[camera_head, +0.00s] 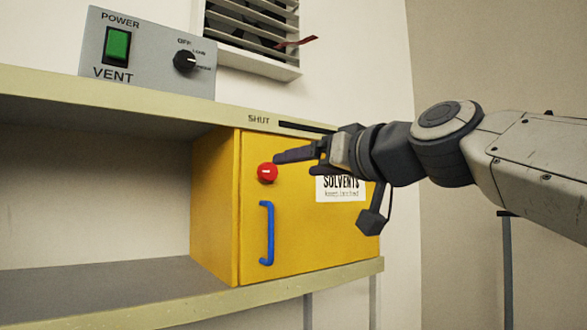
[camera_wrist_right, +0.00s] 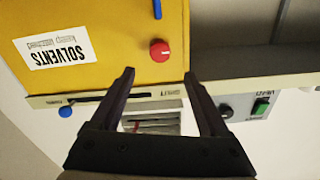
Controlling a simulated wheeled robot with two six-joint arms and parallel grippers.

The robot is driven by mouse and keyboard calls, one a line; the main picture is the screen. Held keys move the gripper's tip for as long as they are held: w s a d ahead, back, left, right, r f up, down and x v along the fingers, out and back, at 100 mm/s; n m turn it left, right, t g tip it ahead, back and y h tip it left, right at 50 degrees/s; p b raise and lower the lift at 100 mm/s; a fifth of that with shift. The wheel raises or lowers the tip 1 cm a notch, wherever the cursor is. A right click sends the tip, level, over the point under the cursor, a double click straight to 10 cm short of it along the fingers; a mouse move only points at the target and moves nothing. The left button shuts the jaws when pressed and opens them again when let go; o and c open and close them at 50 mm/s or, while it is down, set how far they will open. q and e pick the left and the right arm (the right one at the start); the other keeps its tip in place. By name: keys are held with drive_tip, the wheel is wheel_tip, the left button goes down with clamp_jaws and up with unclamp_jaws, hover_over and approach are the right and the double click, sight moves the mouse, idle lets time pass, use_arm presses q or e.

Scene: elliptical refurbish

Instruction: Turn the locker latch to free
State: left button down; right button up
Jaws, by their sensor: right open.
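The locker (camera_head: 310,235) is a yellow cabinet with a "SOLVENTS" label on its door. Its latch is a round red knob (camera_head: 267,173) near the door's upper left, with a short white mark lying about level in the head view. The red knob also shows in the right wrist view (camera_wrist_right: 160,50), just beyond the fingertips and between their lines. My right gripper (camera_head: 297,162) is open and empty, close to the right of the knob; I cannot tell any contact. My left gripper is not in view.
A blue handle (camera_head: 267,233) stands on the door below the knob. Above are a shelf edge with a slot marked "SHUT" (camera_head: 259,119), a vent control box (camera_head: 148,52) and a louvred vent (camera_head: 252,33). The shelf space left of the locker is empty.

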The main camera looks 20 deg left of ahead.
sight(271, 171)
drive_tip(key=p+x, duration=0.4)
drive_tip(key=x, duration=0.4)
drive_tip(key=shift+w+a, duration=0.2)
drive_tip(key=shift+a, duration=0.1)
drive_tip(key=shift+w+a+f+p, duration=0.1)
drive_tip(key=shift+w+a+p, duration=0.2)
drive_tip(key=shift+a+p, duration=0.05)
clamp_jaws()
